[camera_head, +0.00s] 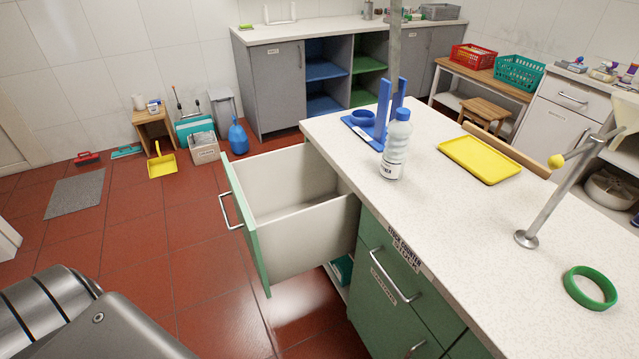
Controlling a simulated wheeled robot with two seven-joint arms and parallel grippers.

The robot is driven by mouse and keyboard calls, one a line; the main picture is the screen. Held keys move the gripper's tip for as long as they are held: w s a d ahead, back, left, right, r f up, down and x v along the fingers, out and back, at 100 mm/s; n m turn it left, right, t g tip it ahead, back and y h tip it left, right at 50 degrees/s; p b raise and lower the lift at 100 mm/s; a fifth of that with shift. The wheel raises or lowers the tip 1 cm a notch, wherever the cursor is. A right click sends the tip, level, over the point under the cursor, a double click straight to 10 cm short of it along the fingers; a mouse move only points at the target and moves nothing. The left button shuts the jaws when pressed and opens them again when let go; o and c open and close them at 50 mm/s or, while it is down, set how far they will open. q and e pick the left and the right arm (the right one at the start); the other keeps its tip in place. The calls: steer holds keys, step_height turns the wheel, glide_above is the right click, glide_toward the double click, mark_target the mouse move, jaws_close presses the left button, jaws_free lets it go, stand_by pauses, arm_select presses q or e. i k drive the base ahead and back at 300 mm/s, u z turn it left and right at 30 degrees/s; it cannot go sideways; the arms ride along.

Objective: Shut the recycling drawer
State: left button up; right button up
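A drawer (290,215) stands pulled well out of the left end of the counter. It has a green front (245,220), a metal bar handle (229,212) on the outer side, and pale inner walls. The part of the inside that shows looks empty. I cannot read a label on its front, which is seen nearly edge-on. Neither of my grippers is in view. Only grey links of one of my arms show at the lower left, apart from the drawer in the picture.
The speckled white counter (455,235) holds a bottle (396,150), a blue stand (377,125), a yellow tray (480,159), a metal post and a green ring (590,288). A closed green drawer (395,283) is below.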

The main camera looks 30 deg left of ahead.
mark_target(297, 216)
steer(key=u, duration=0.05)
steer(key=k, duration=0.5)
steer(key=u, duration=1.15)
steer(key=i, duration=0.3)
steer(key=u, duration=1.25)
steer(key=i, duration=0.45)
steer(key=z, duration=2.45)
